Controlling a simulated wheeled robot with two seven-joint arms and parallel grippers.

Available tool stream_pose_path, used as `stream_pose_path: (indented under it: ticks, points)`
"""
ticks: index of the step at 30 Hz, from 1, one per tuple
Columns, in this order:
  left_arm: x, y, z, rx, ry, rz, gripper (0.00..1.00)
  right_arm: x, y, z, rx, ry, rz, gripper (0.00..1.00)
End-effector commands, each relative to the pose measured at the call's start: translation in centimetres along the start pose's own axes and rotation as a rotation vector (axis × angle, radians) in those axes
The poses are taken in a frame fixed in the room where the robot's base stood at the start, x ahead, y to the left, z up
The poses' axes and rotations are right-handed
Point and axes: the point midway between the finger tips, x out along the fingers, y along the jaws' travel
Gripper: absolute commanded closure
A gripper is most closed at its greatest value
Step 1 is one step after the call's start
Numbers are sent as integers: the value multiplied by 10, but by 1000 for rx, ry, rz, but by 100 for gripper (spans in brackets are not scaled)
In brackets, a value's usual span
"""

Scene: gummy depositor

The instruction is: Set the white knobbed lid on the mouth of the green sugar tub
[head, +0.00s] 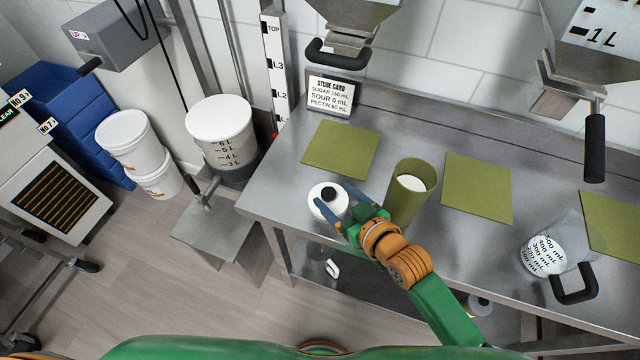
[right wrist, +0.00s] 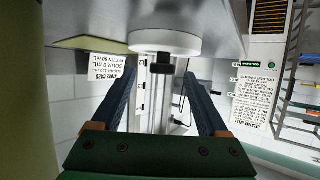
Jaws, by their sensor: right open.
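The white lid (head: 322,209) with its black knob (head: 328,193) lies knob up on the steel table, left of the tub. The green sugar tub (head: 405,204) stands upright and uncovered, with white contents inside. My right gripper (head: 336,198) is open at the lid, low over the table. In the right wrist view the picture is upside down; the lid (right wrist: 165,43) shows beyond my fingertips, its knob (right wrist: 160,68) between the two fingers with gaps on both sides. The tub's green wall (right wrist: 20,100) fills the left edge there. My left gripper is not in view.
Green mats (head: 341,150) (head: 478,188) lie on the steel table, one behind the lid, one right of the tub. A clear measuring jug (head: 545,257) stands further right. A store card (head: 331,94) stands at the back. The table's front edge is close to the lid.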

Motion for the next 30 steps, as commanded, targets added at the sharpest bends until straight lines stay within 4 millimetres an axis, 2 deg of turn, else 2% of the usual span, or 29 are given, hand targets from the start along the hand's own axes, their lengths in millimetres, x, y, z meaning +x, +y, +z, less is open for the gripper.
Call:
stream_pose_path:
  ticks: [6, 9, 14, 15, 23, 24, 30]
  points:
    - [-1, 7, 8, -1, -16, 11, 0, 39, -2, 2, 1, 0, 1, 23]
    - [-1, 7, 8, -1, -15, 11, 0, 46, -3, 2, 0, -1, 1, 23]
    - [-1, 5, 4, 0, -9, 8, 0, 46, -3, 2, 0, -1, 1, 23]
    - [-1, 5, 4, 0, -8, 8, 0, 46, -3, 2, 0, -1, 1, 25]
    - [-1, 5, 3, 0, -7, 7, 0, 46, -2, 2, 0, -1, 1, 96]
    - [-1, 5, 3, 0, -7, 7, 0, 46, -2, 2, 0, -1, 1, 100]
    - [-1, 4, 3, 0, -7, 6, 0, 46, -2, 2, 0, -2, 1, 100]
